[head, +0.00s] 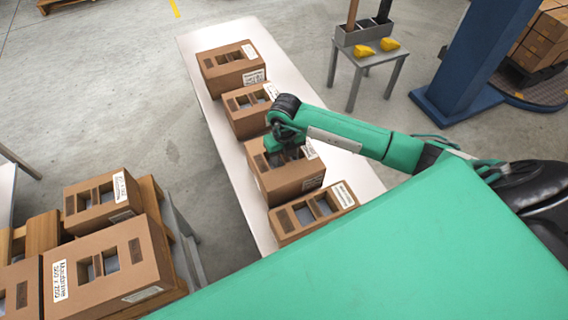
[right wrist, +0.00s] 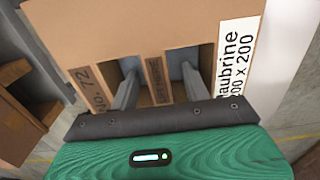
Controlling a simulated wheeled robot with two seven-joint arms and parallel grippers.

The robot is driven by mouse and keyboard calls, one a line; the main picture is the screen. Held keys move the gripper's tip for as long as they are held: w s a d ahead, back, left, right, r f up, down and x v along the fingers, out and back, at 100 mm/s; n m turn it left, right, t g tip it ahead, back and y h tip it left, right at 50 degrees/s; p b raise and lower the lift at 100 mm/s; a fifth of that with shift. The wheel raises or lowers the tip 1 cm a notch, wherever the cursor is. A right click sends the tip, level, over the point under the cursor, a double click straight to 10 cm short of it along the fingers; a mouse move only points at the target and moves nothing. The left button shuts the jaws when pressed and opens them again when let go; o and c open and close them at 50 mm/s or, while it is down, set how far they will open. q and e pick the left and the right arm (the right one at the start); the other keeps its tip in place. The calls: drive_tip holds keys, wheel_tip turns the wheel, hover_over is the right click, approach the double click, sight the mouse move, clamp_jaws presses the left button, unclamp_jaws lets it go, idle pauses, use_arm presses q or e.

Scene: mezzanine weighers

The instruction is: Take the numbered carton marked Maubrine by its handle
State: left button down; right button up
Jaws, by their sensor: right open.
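The carton (head: 290,184) under my right gripper (head: 281,154) is brown and stands on the long white table. In the right wrist view this carton (right wrist: 135,30) has a white label ending in "aubrine" and "00 x 200", its first letters cut off, and a brown tag reading "No 72". Two openings flank its central handle strip (right wrist: 155,78). My right gripper (right wrist: 160,92) is open, with one finger at each opening, astride the strip. How deep the fingers reach, or whether they touch the strip, I cannot tell. My left gripper is not in view.
On the white table (head: 205,42), two cartons (head: 232,68) (head: 247,110) stand beyond and one carton (head: 313,213) stands nearer. More cartons, one labelled Maubrine (head: 110,270), stand at lower left. A small grey table (head: 368,58) and a blue post (head: 480,55) stand at right.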

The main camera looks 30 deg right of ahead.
clamp_jaws()
drive_tip(key=shift+r, duration=0.2)
